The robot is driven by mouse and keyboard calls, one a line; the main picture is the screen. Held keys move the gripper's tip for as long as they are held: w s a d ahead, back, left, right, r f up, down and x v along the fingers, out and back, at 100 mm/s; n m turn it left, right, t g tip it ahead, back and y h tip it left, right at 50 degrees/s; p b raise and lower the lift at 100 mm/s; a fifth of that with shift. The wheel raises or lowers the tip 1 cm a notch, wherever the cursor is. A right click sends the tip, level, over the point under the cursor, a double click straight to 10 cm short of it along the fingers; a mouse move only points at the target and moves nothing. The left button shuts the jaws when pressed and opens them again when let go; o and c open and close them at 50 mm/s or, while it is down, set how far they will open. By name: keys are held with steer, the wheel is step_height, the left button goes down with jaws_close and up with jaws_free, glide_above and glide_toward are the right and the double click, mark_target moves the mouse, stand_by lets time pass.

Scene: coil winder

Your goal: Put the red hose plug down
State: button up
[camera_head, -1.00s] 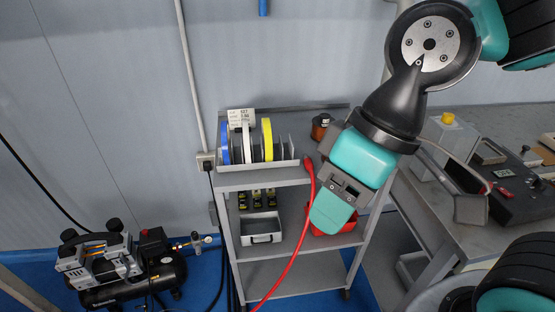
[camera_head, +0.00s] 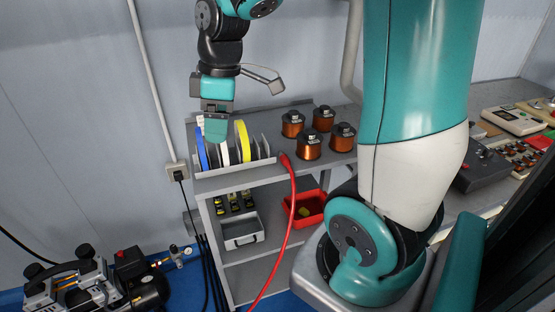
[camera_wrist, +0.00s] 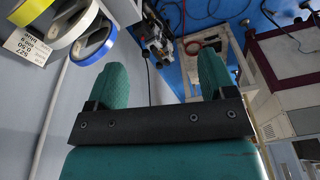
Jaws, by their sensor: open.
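The red hose plug (camera_head: 285,161) is at the front edge of the cart's top shelf, just right of the tape rack. Its red hose (camera_head: 291,210) hangs down in front of the cart to the floor. My gripper (camera_head: 216,137) is to the left of the plug, at the tape rolls, pointing down and apart from the plug. In the wrist view my gripper (camera_wrist: 163,78) has its two green fingers spread wide with nothing between them. The plug itself cannot be made out in the wrist view.
The rack holds blue, white and yellow tape rolls (camera_head: 242,140) close around my gripper. Several copper coils (camera_head: 309,146) stand on the shelf to the right. A red bin (camera_head: 305,222) and a grey tray (camera_head: 240,243) sit lower. A compressor (camera_head: 90,290) stands at left.

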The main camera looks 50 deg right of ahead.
steer(key=w+d+f+n+h, duration=0.1)
steer(key=w+d+f, duration=0.1)
steer(key=d, duration=1.2)
steer(key=n+g, duration=0.1)
glide_above(287, 156)
step_height(287, 156, down, 2)
steer(key=shift+h, duration=0.3)
steer(key=f, duration=0.3)
steer(key=f+p, duration=0.1)
steer(key=f, duration=0.3)
steer(key=d+f, duration=0.1)
steer(key=f, duration=0.3)
steer(key=shift+f, duration=0.1)
steer(key=shift+a+f+p, duration=0.2)
steer(key=shift+f+p, duration=0.05)
steer(key=shift+f, duration=0.75)
steer(key=shift+a+f+p, duration=0.15)
steer(key=shift+f+p, duration=0.1)
steer(key=shift+f, duration=0.75)
steer(key=shift+a+f+p, duration=0.2)
steer(key=shift+f+p, duration=0.05)
steer(key=shift+f, duration=0.75)
steer(key=c, duration=0.8)
steer(key=shift+c, duration=0.2)
steer(key=shift+r, duration=0.15)
